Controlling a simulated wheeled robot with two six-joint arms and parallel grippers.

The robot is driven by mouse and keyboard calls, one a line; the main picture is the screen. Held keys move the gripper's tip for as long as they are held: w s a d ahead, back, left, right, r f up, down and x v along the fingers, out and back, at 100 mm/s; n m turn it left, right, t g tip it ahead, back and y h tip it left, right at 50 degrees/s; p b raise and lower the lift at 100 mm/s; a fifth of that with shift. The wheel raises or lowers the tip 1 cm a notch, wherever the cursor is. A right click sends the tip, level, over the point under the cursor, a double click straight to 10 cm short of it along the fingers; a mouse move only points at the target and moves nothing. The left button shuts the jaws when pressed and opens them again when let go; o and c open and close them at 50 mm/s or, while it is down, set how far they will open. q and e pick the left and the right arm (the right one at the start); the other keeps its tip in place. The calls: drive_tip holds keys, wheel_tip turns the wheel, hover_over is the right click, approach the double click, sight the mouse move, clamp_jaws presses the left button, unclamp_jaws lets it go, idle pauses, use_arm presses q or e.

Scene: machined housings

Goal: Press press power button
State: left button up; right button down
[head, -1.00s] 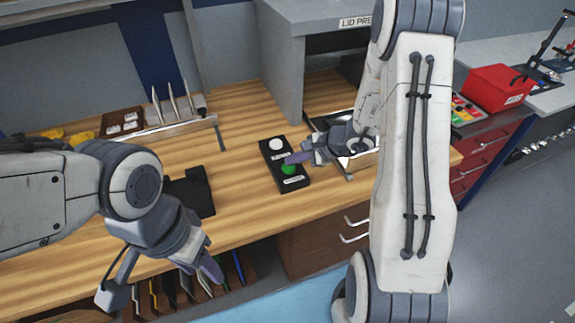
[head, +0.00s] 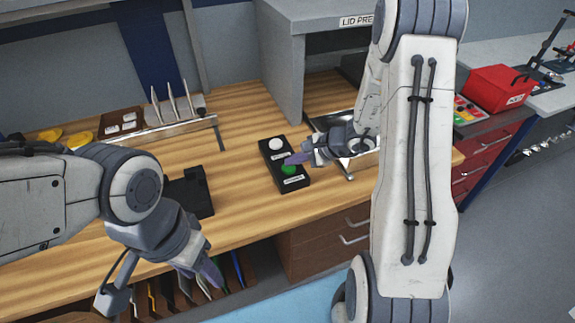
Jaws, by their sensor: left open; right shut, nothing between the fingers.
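A black button box (head: 283,180) lies on the wooden bench, left of the grey lid press (head: 290,60). It has a white round button (head: 277,144) at the far end and a green round button (head: 289,169) nearer me. Small labels sit by the buttons, too small to read surely. My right gripper (head: 290,160) is shut and empty. Its fingertips are at the green button's upper edge and cover part of it; I cannot tell whether they touch. My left gripper (head: 213,272) is open and empty, in front of the bench's front edge.
A black fixture (head: 188,192) lies on the bench left of the box. A brown tray with white parts (head: 123,122) and yellow pieces (head: 79,140) stand at the back left. A red box (head: 497,89) is at the right. Bench between fixture and box is clear.

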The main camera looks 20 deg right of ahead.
sight(293, 168)
drive_tip(key=shift+s, duration=0.15)
drive_tip(key=shift+r, duration=0.1)
drive_tip(key=shift+r+p, duration=2.15)
drive_tip(key=shift+r, duration=0.95)
